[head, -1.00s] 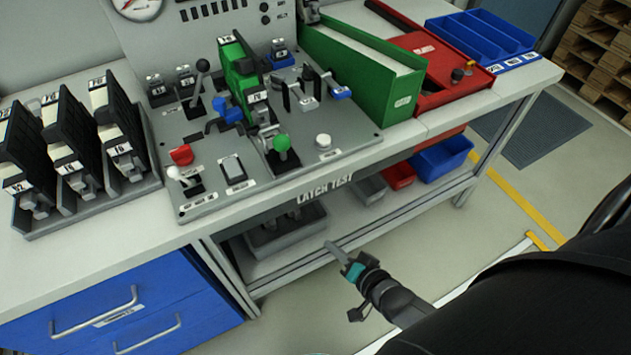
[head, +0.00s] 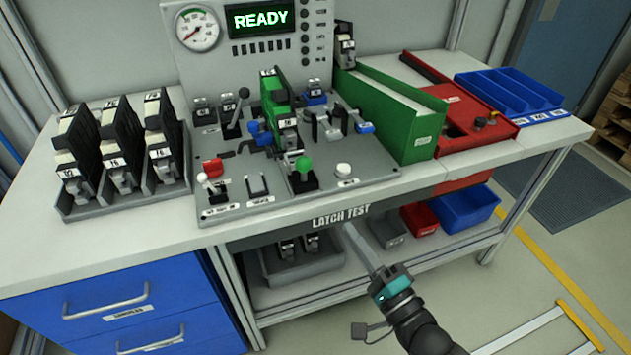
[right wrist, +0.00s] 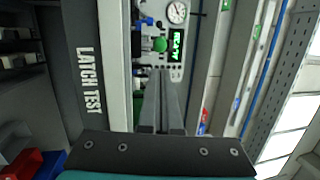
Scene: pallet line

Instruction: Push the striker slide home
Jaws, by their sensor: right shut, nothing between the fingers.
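The latch test panel (head: 225,209) lies on the bench with a green latch unit (head: 276,98) clamped at its middle. Blue parts (head: 262,133) sit at the unit's left. A grey metal mechanism with a blue end (head: 364,127) stands just right of it; I cannot tell for certain which part is the striker slide. My right gripper (head: 350,232) is shut and empty, in front of the bench edge by the LATCH TEST label, apart from the panel. In the right wrist view its closed fingers (right wrist: 162,95) point toward the panel with the green knob (right wrist: 159,45). My left gripper is out of view.
The display (head: 260,18) reads READY beside a gauge (head: 197,28). A rack of black units (head: 118,155) stands left; a green binder-like box (head: 392,112) and red case (head: 470,122) stand right.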

